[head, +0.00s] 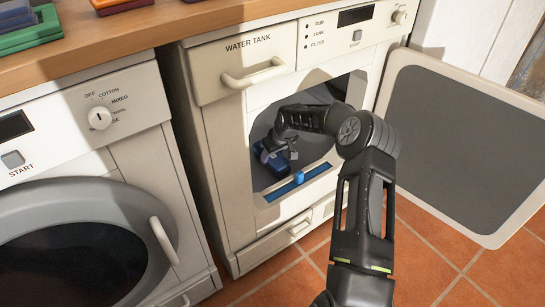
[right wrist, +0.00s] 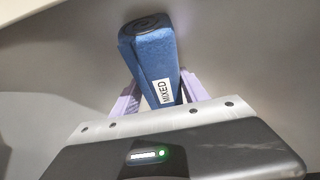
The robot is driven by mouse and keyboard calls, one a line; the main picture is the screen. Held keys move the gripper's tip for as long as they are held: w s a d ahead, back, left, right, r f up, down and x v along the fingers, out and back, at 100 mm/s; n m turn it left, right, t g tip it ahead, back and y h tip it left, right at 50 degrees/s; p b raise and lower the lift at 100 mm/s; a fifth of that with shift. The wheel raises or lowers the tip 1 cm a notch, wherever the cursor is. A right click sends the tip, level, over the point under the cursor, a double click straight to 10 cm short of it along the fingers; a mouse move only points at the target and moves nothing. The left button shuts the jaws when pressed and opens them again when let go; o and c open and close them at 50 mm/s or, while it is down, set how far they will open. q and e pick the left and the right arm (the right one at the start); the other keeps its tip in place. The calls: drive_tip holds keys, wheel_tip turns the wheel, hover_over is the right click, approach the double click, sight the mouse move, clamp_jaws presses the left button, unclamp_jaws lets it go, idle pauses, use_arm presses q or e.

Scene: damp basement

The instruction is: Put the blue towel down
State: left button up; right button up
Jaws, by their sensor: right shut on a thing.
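In the head view my right arm reaches through the open front of the dryer (head: 216,150), and the gripper (head: 272,150) is inside the drum. The towel (head: 278,164) shows there as a small dark blue patch, partly hidden by the gripper. I cannot tell whether it touches the drum. My left gripper is not in view.
The dryer door (head: 455,140) hangs open at right. A filter with a blue tab (head: 299,178) lies at the opening's lower edge. A washer (head: 80,200) with a shut door stands at left. Folded cloths (head: 28,30) lie on the wooden counter (head: 180,22). Tiled floor is below.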

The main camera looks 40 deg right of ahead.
drive_tip(key=o, duration=1.6)
drive_tip(key=shift+f, duration=0.1)
